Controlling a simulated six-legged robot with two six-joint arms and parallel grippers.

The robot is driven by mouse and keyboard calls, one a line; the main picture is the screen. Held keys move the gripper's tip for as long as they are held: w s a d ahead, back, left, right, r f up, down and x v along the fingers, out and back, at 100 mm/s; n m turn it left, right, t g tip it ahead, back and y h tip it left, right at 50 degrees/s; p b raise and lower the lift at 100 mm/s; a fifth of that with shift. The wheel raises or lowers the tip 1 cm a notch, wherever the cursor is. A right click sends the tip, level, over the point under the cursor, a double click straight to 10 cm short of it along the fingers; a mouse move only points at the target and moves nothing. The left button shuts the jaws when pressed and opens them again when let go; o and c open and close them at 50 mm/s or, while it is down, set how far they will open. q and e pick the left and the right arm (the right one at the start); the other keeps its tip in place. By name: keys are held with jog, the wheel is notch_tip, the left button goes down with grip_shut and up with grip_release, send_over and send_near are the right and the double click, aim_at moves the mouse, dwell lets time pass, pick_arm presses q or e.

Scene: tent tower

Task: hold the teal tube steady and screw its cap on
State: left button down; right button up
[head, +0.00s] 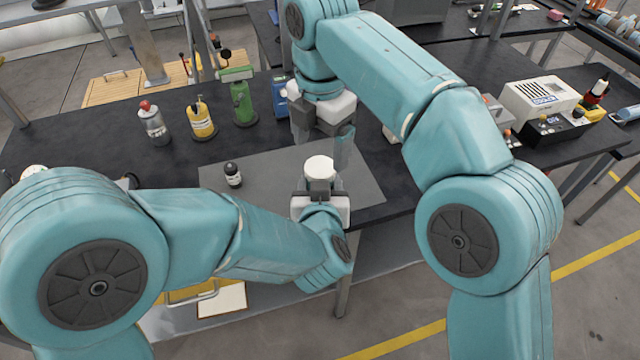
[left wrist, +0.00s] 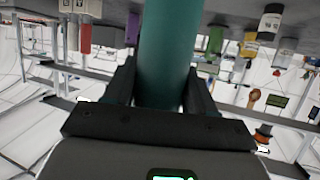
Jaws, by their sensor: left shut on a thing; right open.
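The teal tube (left wrist: 166,50) stands between the two dark fingers of my left gripper (left wrist: 160,95) in the left wrist view. My left gripper (head: 319,192) is shut on it above the front of the grey mat. A round white cap (head: 319,167) shows at the top of the tube in the head view and hides the tube body below it. I cannot tell how tightly it sits. My right gripper (head: 323,147) is open, pointing down just behind and above the cap. Its two fingers are spread and nothing shows between them.
A small black bottle (head: 232,175) stands on the grey mat (head: 270,165) at left. The mat right of the cap is bare.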

aim_at(321, 167)
jog(key=shift+c, duration=0.4)
jog(key=r+n, duration=0.3)
jog(key=shift+s+d, duration=0.15)
jog(key=shift+d, duration=0.2)
jog(key=shift+a+r, duration=0.1)
jog(key=shift+r, duration=0.25)
jog(key=shift+w+a+f, duration=0.15)
jog(key=shift+w+a, duration=0.05)
jog(key=shift+a, duration=0.15)
jog(key=shift+d, duration=0.1)
jog(key=shift+f, duration=4)
